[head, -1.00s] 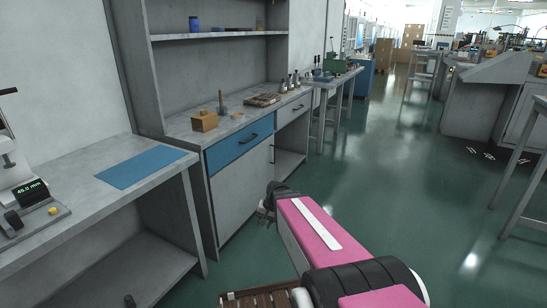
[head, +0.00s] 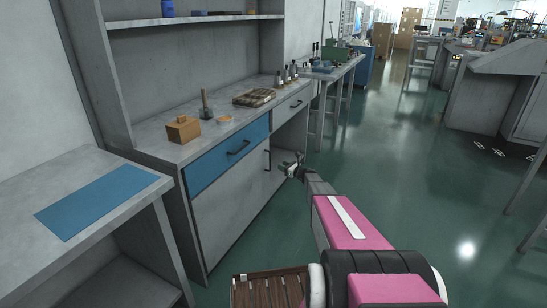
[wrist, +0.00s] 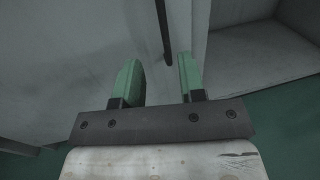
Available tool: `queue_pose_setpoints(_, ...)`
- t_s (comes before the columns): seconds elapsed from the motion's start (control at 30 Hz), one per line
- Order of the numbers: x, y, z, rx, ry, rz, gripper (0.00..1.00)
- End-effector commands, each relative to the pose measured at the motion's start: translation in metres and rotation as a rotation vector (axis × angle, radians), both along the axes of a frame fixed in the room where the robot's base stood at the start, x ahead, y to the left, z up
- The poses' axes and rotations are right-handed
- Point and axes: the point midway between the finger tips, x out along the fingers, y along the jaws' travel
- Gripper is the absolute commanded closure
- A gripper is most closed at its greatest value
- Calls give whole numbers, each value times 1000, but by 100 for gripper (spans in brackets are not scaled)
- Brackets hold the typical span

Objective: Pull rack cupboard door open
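The grey cupboard door (head: 230,212) is closed, below the blue drawer (head: 226,157) of the rack. Its dark vertical handle (head: 267,160) is near the door's right edge. My gripper (head: 284,165) is just right of the handle in the head view, at about its height. In the wrist view my gripper (wrist: 160,62) is open, with two green fingers apart and nothing between them. The handle (wrist: 163,28) shows ahead, lined up with the gap between the fingertips. The door face (wrist: 85,55) fills the left of that view. I cannot tell the exact distance to the handle.
An open shelf bay (wrist: 250,50) lies right of the door. A bench with a blue mat (head: 100,200) stands at the front left. The green floor (head: 400,190) to the right is clear.

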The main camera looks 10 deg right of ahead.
Motion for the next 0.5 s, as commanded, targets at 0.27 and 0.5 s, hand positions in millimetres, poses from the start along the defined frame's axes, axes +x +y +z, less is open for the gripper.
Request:
queue_pose_setpoints(0.27,14,8,0,14,2,-6,63)
queue_pose_setpoints(0.5,42,34,-1,12,2,-5,63)
